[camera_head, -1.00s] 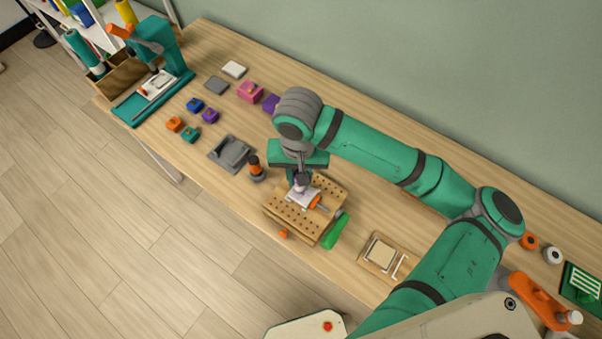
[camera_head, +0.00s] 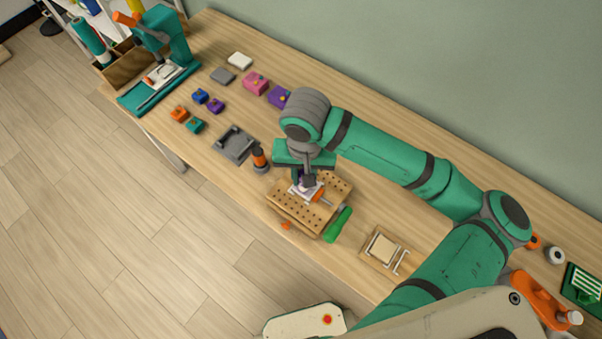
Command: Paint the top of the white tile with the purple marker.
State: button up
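My gripper (camera_head: 305,179) points down over a wooden work block with rows of holes (camera_head: 287,210). A small purple-tinged thing, which looks like the purple marker (camera_head: 308,182), shows between its fingers, with its lower end at or just above the tile. The fingers are small and partly hidden by my wrist. The white tile (camera_head: 296,191) lies on the middle of the block, partly covered by my gripper. An orange part (camera_head: 318,196) sits at the tile's right side. I cannot tell how much of the tile's top is purple.
A green handle (camera_head: 338,224) sticks out at the block's right. An orange-and-black upright tool (camera_head: 260,160) and a grey tray (camera_head: 234,144) stand to the left. Several small coloured blocks lie farther left. A wooden board with a pale panel (camera_head: 384,249) lies to the right.

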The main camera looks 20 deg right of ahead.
jog(key=shift+s+d, duration=0.1)
jog(key=shift+s+d, duration=0.4)
jog(key=shift+s, duration=0.05)
jog(key=shift+w+d, duration=0.4)
jog(key=shift+d, duration=0.1)
jog(key=shift+w+d, duration=0.5)
jog(key=shift+d, duration=0.05)
jog(key=shift+w+a, duration=0.1)
jog(key=shift+w+a, duration=0.4)
